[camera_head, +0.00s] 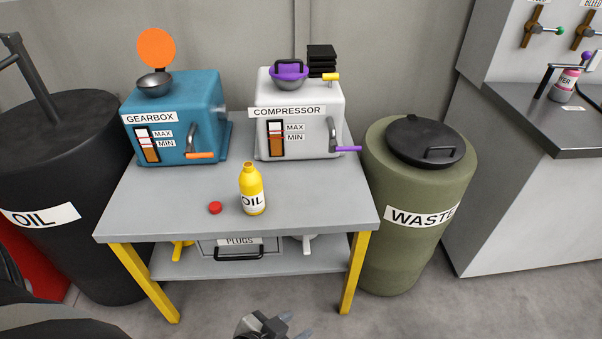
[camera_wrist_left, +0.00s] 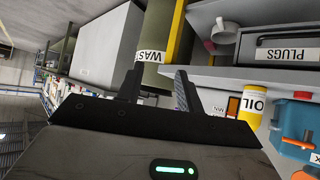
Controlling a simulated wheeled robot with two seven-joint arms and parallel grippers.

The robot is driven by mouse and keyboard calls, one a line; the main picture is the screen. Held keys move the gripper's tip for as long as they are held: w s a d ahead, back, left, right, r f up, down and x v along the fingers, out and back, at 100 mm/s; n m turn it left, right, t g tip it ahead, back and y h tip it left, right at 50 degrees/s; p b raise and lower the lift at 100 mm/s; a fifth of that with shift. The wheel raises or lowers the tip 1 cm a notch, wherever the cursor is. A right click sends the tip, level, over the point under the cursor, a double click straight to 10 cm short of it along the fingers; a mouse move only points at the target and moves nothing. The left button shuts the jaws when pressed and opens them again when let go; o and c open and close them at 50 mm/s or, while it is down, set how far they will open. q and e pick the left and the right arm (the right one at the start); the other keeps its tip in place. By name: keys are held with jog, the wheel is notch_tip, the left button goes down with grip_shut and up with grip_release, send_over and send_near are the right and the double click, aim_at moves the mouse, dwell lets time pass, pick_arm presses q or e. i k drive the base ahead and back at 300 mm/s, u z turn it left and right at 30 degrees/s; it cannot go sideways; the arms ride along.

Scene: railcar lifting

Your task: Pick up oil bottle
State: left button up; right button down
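The yellow oil bottle (camera_head: 252,190) stands upright near the front of the grey table, its white label reading OIL. A red cap (camera_head: 215,208) lies just left of it. My left gripper (camera_head: 293,325) is at the bottom edge of the head view, in front of the table and apart from the bottle. In the left wrist view its two fingers (camera_wrist_left: 160,78) are spread with nothing held between them. The bottle (camera_wrist_left: 253,103) shows there, right of the fingers. My right gripper is in neither view.
On the table (camera_head: 160,215), the blue gearbox (camera_head: 185,115) and white compressor (camera_head: 318,140) stand behind the bottle. A black oil drum (camera_head: 70,170) is left, a green waste barrel (camera_head: 390,250) right. Below is a plugs drawer (camera_head: 215,250). The tabletop's front right is clear.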

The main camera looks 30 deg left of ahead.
aim_at(250, 179)
jog(key=u, duration=0.4)
jog(key=i, duration=0.85)
jog(key=u, duration=0.75)
